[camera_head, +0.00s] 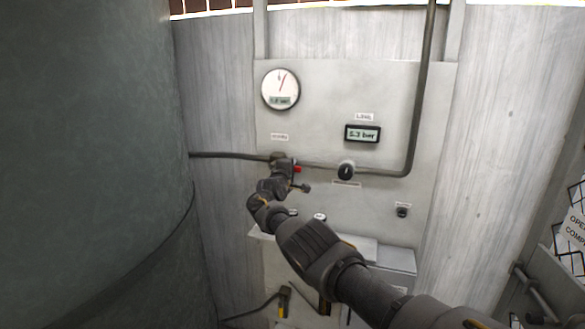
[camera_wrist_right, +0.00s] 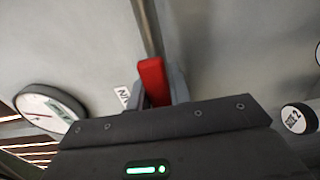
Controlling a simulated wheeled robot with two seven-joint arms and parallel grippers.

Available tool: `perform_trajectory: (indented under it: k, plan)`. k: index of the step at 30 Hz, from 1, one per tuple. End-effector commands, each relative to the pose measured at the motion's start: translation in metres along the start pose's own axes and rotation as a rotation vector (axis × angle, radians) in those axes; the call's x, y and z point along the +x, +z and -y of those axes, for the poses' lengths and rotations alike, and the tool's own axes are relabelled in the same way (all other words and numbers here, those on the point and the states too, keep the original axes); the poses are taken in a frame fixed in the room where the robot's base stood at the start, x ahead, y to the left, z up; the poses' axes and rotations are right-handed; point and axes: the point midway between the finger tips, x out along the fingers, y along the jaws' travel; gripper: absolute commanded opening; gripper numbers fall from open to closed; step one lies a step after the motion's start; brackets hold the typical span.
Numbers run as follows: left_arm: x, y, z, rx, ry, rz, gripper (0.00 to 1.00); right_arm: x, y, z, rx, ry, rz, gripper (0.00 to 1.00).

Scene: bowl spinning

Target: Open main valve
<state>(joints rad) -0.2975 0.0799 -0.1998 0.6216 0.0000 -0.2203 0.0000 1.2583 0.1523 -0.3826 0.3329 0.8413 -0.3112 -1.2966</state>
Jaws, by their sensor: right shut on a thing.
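The main valve has a red handle (camera_head: 298,169) on the pipe at the left of the grey panel, below a small unreadable label. The handle also shows in the right wrist view (camera_wrist_right: 153,82), where it stands upright between grey finger parts. My right gripper (camera_head: 282,160) is at the valve, shut on the red handle, and hides most of the valve body in the head view. My right arm reaches up to it from the lower right. My left gripper is not in view.
A round gauge (camera_head: 281,89) is above the valve. A digital display (camera_head: 362,133) reads about 5.3 bar. A black knob (camera_head: 346,171) sits on the pipe to the right, and a smaller knob (camera_head: 402,212) is lower. A large dark green cylinder (camera_head: 90,150) fills the left side.

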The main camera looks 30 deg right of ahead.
Motion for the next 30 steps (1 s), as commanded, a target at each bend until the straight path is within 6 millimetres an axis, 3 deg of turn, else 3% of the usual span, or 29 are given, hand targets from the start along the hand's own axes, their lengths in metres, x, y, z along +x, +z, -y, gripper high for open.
perform_trajectory:
  k: [15,16,20,30]
  plan:
    - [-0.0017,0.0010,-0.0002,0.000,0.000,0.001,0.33,0.0000,-0.0016,-0.0046,-0.019,0.005,-0.003,0.00]
    - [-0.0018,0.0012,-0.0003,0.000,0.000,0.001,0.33,0.0000,-0.0017,-0.0047,-0.018,0.005,-0.003,0.23]
    - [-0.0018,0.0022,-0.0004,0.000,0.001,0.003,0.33,-0.0002,-0.0018,-0.0040,-0.018,0.004,-0.003,0.40]
    - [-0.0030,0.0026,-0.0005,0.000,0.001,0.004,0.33,-0.0013,-0.0028,-0.0029,-0.017,0.002,-0.003,0.42]
